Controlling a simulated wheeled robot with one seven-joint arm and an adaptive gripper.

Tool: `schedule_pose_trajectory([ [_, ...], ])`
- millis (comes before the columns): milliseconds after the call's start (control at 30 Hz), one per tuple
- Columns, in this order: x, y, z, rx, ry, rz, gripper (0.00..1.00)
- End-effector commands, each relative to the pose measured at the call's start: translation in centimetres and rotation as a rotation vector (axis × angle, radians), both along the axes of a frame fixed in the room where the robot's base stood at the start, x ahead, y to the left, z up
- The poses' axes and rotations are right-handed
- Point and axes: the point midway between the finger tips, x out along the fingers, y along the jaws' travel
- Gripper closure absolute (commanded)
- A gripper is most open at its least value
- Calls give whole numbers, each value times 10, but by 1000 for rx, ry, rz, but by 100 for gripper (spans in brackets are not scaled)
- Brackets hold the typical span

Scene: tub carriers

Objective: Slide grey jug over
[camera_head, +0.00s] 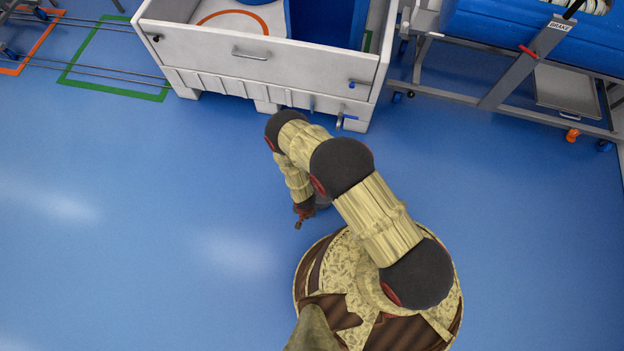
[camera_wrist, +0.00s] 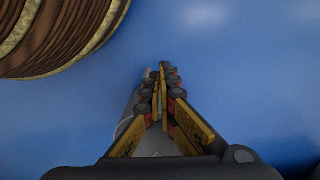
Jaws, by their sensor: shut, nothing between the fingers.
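My gripper (camera_head: 299,222) hangs low over the blue floor, beside my base in the head view. In the wrist view my gripper (camera_wrist: 160,75) has its fingers together with nothing between them. I cannot make out a grey jug for certain in either view. A greyish shape shows behind the fingers in the wrist view, largely hidden, and I cannot tell what it is. A white tub (camera_head: 215,68) stands beyond my arm, with a ring-shaped orange outline (camera_head: 232,14) on a pale surface and a tall blue panel (camera_head: 335,18) inside.
A wheeled grey metal frame (camera_head: 470,97) carrying a blue tub (camera_head: 520,38) stands at the upper right, with a lever labelled BRAKE. Green (camera_head: 110,88) and orange outlines and thin rails mark the floor at the upper left. The floor left of my arm is clear.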

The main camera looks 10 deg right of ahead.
Motion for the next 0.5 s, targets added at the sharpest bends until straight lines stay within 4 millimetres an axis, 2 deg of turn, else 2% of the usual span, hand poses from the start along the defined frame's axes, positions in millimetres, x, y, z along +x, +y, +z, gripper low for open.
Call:
schedule_pose_trajectory([
  [33, -14, -5, -13, -4, 7, -3, 100],
  [100, -26, -10, -23, -5, 10, -9, 100],
  [200, -34, -13, -32, -7, 13, -14, 100],
  [367, -36, -14, -49, -7, 13, -15, 100],
  [500, -36, -14, -75, -8, 14, -14, 100],
])
